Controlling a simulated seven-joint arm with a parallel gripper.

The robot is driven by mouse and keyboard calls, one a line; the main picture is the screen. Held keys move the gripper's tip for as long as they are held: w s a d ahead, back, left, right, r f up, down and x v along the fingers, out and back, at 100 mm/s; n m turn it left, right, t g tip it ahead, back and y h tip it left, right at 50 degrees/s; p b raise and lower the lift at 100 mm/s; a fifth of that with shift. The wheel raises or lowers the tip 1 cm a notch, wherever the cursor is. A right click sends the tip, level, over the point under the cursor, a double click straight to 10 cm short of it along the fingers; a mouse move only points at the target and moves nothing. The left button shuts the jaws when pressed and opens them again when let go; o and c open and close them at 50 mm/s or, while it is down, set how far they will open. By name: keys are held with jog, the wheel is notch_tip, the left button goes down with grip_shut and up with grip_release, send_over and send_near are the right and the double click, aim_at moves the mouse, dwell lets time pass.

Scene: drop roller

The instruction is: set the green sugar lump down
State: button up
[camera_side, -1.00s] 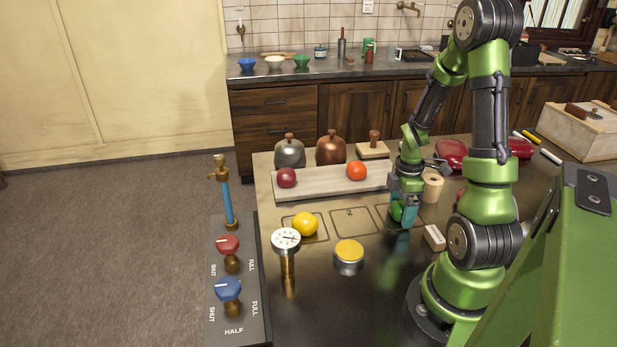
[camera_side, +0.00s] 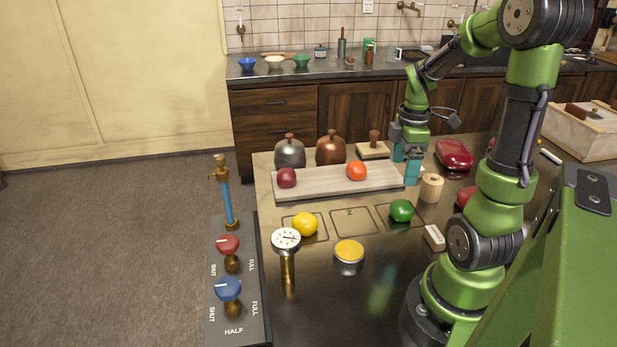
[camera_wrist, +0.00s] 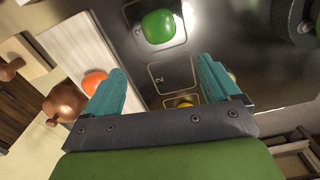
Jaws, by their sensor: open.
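The green lump (camera_side: 401,210), rounded and glossy, rests on the rightmost outlined square of the dark table in the side view. It also shows at the top of the wrist view (camera_wrist: 160,26), inside its outlined square. My gripper (camera_side: 406,172) is raised behind the green lump, near the right end of the pale board. Its teal fingers, seen in the wrist view (camera_wrist: 160,90), are spread apart with nothing between them. The gripper and the green lump are clearly apart.
A yellow lump (camera_side: 305,224) sits on the left square, and the middle square (camera_side: 350,219) is empty. A pale board (camera_side: 325,183) holds a dark red and an orange-red lump. A wooden roller (camera_side: 431,188), a white block (camera_side: 434,238) and a yellow-topped button (camera_side: 349,257) stand nearby.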

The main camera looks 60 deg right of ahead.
jog(key=w+a+r+m+t+y, duration=0.1)
jog(key=a+r+m+t, duration=0.2)
jog(key=a, duration=0.9)
jog(key=w+a+r+m+t+y, duration=0.1)
jog(key=a+r+m+t, duration=0.3)
jog(key=a+r+m, duration=0.4)
jog(key=w+a, duration=0.1)
jog(key=a, duration=0.4)
jog(key=shift+w+a+m, duration=0.2)
jog(key=shift+w+m, duration=0.1)
